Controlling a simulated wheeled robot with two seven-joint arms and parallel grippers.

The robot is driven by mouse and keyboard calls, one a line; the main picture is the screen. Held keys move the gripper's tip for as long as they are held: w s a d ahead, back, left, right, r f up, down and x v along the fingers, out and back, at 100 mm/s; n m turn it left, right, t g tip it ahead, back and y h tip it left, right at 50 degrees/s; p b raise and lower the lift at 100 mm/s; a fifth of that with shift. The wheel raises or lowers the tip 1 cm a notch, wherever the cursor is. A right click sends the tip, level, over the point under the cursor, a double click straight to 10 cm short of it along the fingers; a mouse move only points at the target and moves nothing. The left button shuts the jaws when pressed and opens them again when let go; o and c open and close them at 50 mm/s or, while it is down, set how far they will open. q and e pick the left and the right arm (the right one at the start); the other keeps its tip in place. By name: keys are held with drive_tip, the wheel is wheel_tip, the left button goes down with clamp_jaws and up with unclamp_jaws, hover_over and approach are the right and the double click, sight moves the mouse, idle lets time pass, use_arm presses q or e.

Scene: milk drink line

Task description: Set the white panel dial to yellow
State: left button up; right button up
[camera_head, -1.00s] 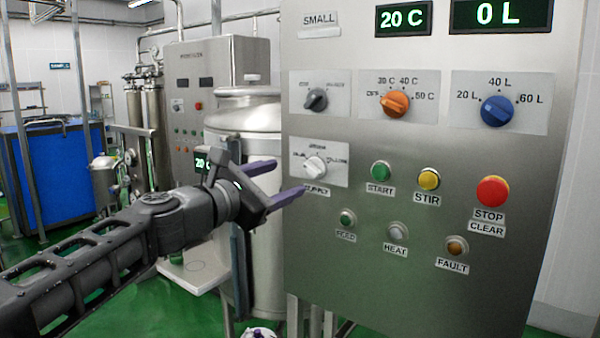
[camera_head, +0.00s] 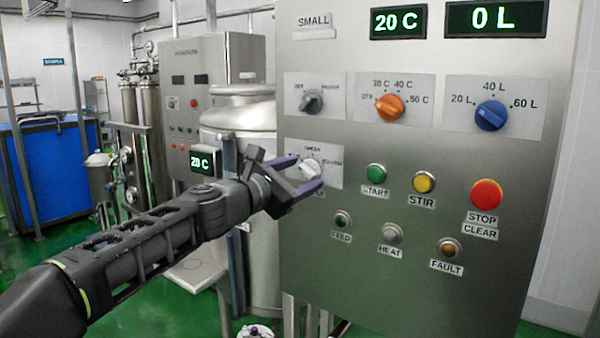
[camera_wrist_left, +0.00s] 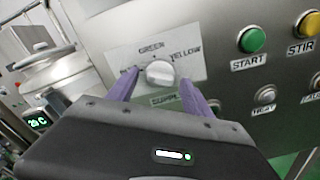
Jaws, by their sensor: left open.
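The white dial (camera_head: 311,169) sits on a pale label plate (camera_head: 334,179) at the lower left of the steel panel. In the left wrist view the dial (camera_wrist_left: 160,73) shows between my finger tips, with "GREEN" above it and "YELLOW" to its right; the left word is mostly hidden. Its exact pointing direction is hard to tell. My left gripper (camera_head: 304,174) is open, with its purple fingers on either side of the dial; I cannot tell whether they touch it. My right gripper is not in view.
On the same panel (camera_head: 330,265) are a grey dial (camera_head: 311,102), an orange dial (camera_head: 389,107) and a blue dial (camera_head: 491,115). Green START (camera_head: 376,173), yellow STIR (camera_head: 424,182) and red STOP (camera_head: 486,194) buttons sit right of the white dial. A steel tank (camera_head: 238,118) stands behind my left arm.

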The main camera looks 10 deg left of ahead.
use_arm(q)
drive_tip(key=shift+c, duration=0.3)
clamp_jaws()
idle(0.3)
